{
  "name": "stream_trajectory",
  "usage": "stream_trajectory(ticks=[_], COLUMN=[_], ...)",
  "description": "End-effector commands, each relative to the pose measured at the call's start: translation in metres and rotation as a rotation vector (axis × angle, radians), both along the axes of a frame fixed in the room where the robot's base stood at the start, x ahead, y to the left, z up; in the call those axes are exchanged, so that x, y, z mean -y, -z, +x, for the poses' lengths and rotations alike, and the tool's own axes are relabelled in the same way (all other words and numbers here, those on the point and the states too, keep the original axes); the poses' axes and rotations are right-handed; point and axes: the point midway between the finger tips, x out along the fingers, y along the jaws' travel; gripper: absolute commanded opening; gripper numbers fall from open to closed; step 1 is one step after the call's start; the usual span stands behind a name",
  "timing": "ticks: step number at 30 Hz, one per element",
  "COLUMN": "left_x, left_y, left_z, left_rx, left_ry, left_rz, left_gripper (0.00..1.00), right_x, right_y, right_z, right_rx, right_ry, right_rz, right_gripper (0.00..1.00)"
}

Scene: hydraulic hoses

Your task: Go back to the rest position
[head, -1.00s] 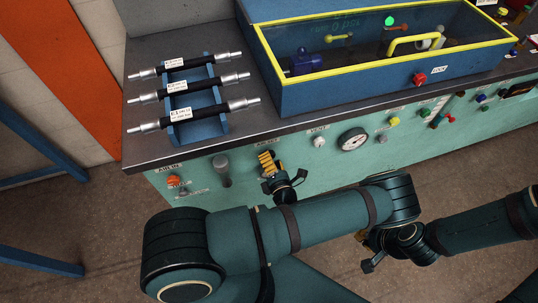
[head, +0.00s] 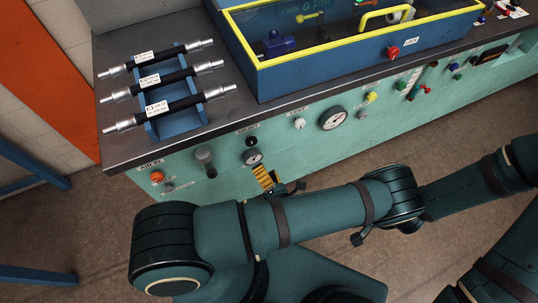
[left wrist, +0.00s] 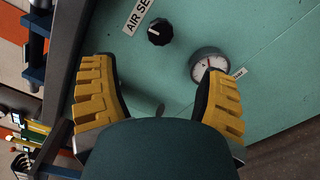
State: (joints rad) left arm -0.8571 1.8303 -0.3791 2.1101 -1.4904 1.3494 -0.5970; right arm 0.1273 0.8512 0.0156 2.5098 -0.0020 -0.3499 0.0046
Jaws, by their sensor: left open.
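My left gripper (head: 262,177) shows by its yellow finger pads in front of the green panel, just below a small gauge (head: 253,157), partly hidden behind my own arm. In the left wrist view, its two yellow-padded fingers (left wrist: 158,72) are spread wide with nothing between them. The black knob (left wrist: 160,32) and the small gauge (left wrist: 208,62) lie beyond them on the panel. My right gripper (head: 359,238) is mostly hidden behind my left arm; only a dark piece shows, so its jaws cannot be judged.
Several black hoses with metal ends lie across a blue rack (head: 172,122) on the bench top (head: 125,148). Beside it stands a blue box with a yellow-rimmed clear lid (head: 345,55). Knobs and a larger gauge (head: 334,118) stick out of the panel. The floor at left is mostly clear.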

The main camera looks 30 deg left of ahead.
Motion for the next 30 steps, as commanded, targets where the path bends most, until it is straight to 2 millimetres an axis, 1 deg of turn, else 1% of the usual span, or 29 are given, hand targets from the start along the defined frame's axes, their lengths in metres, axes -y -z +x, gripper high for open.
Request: stream_trajectory(ticks=[8, 11, 14, 15, 17, 18, 20, 21, 23, 24, 26, 27, 29, 30], left_x=[-0.002, -0.013, -0.031, -0.035, -0.034, -0.028, -0.011, 0.004, 0.03, 0.048, 0.074, 0.088, 0.105, 0.112], left_y=[0.0, 0.003, 0.011, 0.015, 0.022, 0.025, 0.03, 0.031, 0.031, 0.03, 0.026, 0.022, 0.014, 0.008], left_z=[-0.001, -0.015, -0.052, -0.073, -0.107, -0.128, -0.154, -0.167, -0.178, -0.179, -0.173, -0.163, -0.142, -0.125], left_rx=[0.0, -0.001, 0.009, 0.023, 0.06, 0.096, 0.165, 0.221, 0.321, 0.399, 0.535, 0.638, 0.81, 0.933], left_ry=[-0.013, -0.123, -0.382, -0.524, -0.76, -0.922, -1.162, -1.321, -1.553, -1.705, -1.926, -2.068, -2.266, -2.385], left_rz=[-0.007, -0.069, -0.216, -0.293, -0.423, -0.51, -0.634, -0.713, -0.825, -0.897, -0.995, -1.055, -1.136, -1.183], left_gripper=[0.74, 0.74, 0.74, 0.74, 0.74, 0.74, 0.74, 0.74, 0.74, 0.74, 0.74, 0.74, 0.74, 0.74], right_x=[0.0, 0.0, 0.0, 0.0, 0.0, 0.0, 0.0, 0.0, 0.0, 0.0, 0.0, 0.0, 0.0, 0.0], right_y=[0.0, 0.0, 0.0, 0.0, 0.0, 0.0, 0.0, 0.0, 0.0, 0.0, 0.0, 0.0, 0.0, 0.0], right_z=[0.0, 0.0, 0.0, 0.0, 0.0, 0.0, 0.0, 0.0, 0.0, 0.0, 0.0, 0.0, 0.0, 0.0], right_rx=[0.0, 0.0, 0.0, 0.0, 0.0, 0.0, 0.0, 0.0, 0.0, 0.0, 0.0, 0.0, 0.0, 0.0], right_ry=[0.0, 0.0, 0.0, 0.0, 0.0, 0.0, 0.0, 0.0, 0.0, 0.0, 0.0, 0.0, 0.0, 0.0], right_rz=[0.0, 0.0, 0.0, 0.0, 0.0, 0.0, 0.0, 0.0, 0.0, 0.0, 0.0, 0.0, 0.0, 0.0], right_gripper=[0.0, 0.0, 0.0, 0.0, 0.0, 0.0, 0.0, 0.0, 0.0, 0.0, 0.0, 0.0, 0.0, 0.0])
